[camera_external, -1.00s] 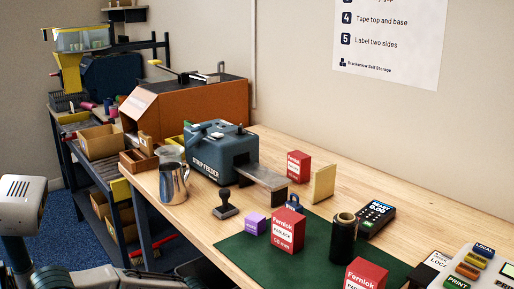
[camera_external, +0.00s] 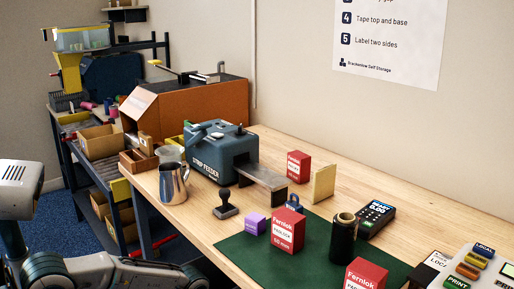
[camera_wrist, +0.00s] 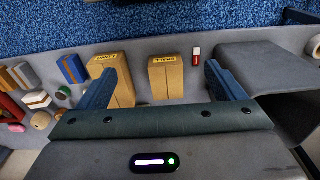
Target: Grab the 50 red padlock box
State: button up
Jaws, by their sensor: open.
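A red and white Fernlok padlock box (camera_external: 287,228) stands upright on the green mat (camera_external: 240,250) in the external view; its lower line looks like 50 mm. A second red Fernlok box (camera_external: 365,275) stands nearer at the bottom edge, its lower part cut off. A third, smaller-looking red box (camera_external: 298,166) stands farther back on the bare wood; its size print is too small to read. No red padlock box is identifiable there.
A dark cylinder (camera_external: 343,238), a purple box (camera_external: 255,222), a blue padlock (camera_external: 294,203) and a stamp (camera_external: 224,204) stand near the boxes. A card terminal (camera_external: 376,218) lies right. The wrist view shows cardboard boxes (camera_wrist: 166,78) on a grey surface.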

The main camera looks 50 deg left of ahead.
notch_tip(320, 180, up, 64)
jog(key=t+p, duration=0.4)
jog(key=p, duration=5.1)
jog(key=n+g+b, duration=0.2)
jog(key=g+b, duration=0.3)
jog(key=b, duration=0.9)
send_over(287, 214)
notch_tip(287, 214, down, 17)
jog(key=shift+s+r, duration=0.1)
jog(key=shift+s, duration=0.05)
jog(key=shift+d+f, duration=0.1)
jog(key=shift+f, duration=0.2)
notch_tip(287, 214, down, 8)
jog(key=shift+r, duration=0.1)
jog(key=shift+w+d+f+p, duration=0.1)
jog(key=shift+f+p, duration=0.15)
jog(key=shift+f, duration=1.15)
jog(key=shift+w+d+f+p, duration=0.1)
jog(key=shift+f+p, duration=0.1)
jog(key=shift+f, duration=1.2)
jog(key=c, duration=1.2)
